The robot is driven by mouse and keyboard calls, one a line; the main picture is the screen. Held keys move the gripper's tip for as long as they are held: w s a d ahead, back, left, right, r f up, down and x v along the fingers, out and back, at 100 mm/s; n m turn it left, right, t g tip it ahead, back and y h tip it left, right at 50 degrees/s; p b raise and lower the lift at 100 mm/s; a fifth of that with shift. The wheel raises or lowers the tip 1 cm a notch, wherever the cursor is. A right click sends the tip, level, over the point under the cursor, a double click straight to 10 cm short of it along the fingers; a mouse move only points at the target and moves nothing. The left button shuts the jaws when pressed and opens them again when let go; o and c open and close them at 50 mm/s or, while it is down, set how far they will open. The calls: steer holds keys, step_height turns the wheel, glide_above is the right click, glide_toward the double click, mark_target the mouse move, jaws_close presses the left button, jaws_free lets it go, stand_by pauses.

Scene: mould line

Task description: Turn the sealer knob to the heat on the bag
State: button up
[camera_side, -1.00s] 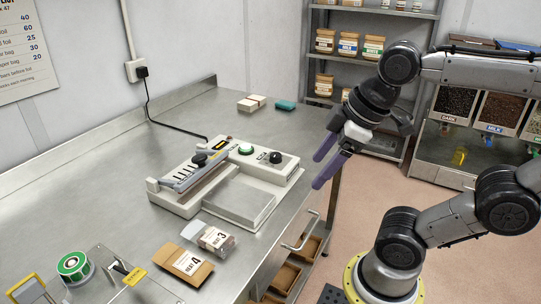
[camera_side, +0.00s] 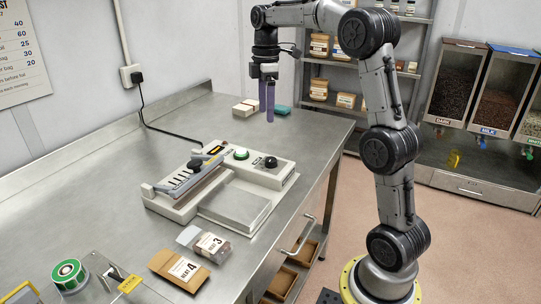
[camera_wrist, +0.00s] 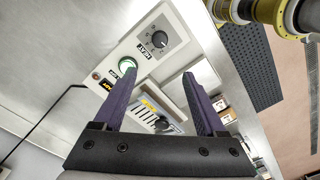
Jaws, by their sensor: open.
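The sealer (camera_side: 215,185) stands on the steel bench. Its black heat knob (camera_side: 271,162) is at the right of its rear panel. The knob (camera_wrist: 157,40) also shows in the wrist view, with a HEAT label beside it and numbers around it; its setting is too small to read. My gripper (camera_side: 266,115) points down above and behind the knob, open and empty, apart from the sealer. In the wrist view its purple fingers (camera_wrist: 160,74) are spread, with the knob beyond their tips. A clear bag (camera_side: 207,242) labelled HEAT 3 and a brown bag (camera_side: 178,268) labelled HEAT 4 lie in front.
The sealer's green button (camera_side: 241,153) sits left of the knob, with the grey sealing arm (camera_side: 195,173) beside it. White blocks (camera_side: 246,107) and a teal item (camera_side: 282,110) lie behind. A green roll (camera_side: 69,274) stands at front left. The bench's left side is clear.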

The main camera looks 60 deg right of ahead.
mark_target(270, 159)
steer(key=f, duration=1.5)
steer(key=shift+s+d+f, duration=0.1)
steer(key=shift+s+d, duration=0.25)
steer(key=shift+s, duration=0.05)
steer(key=shift+c, duration=0.2)
jaws_close()
